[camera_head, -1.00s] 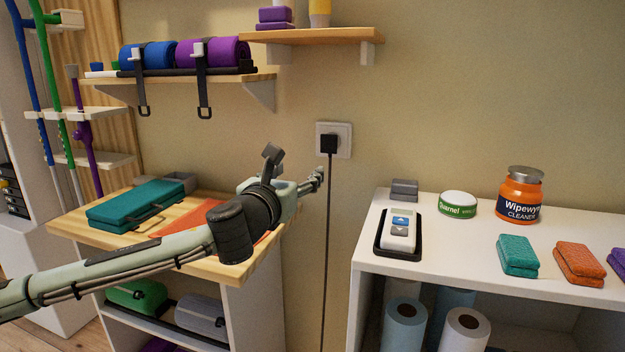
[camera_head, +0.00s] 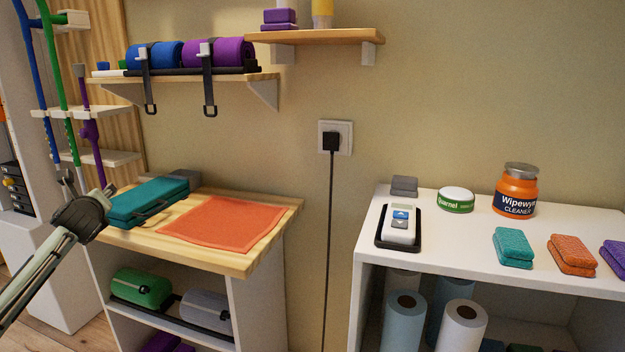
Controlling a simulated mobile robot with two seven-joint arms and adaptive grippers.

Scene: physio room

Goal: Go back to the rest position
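My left gripper (camera_head: 72,182) is at the left of the head view, in front of the left end of the wooden-topped unit and beside the teal case. Its fingers point up and look spread apart, with nothing between them. The arm comes in from the lower left edge. My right gripper is not in the view.
The wooden-topped unit (camera_head: 268,212) holds a teal case (camera_head: 150,200) and an orange cloth (camera_head: 222,222). A white cabinet (camera_head: 450,255) at right bears a remote (camera_head: 400,224), tubs and sponges. A plugged cable (camera_head: 329,240) hangs between them. A shelf (camera_head: 190,80) holds rolled mats.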

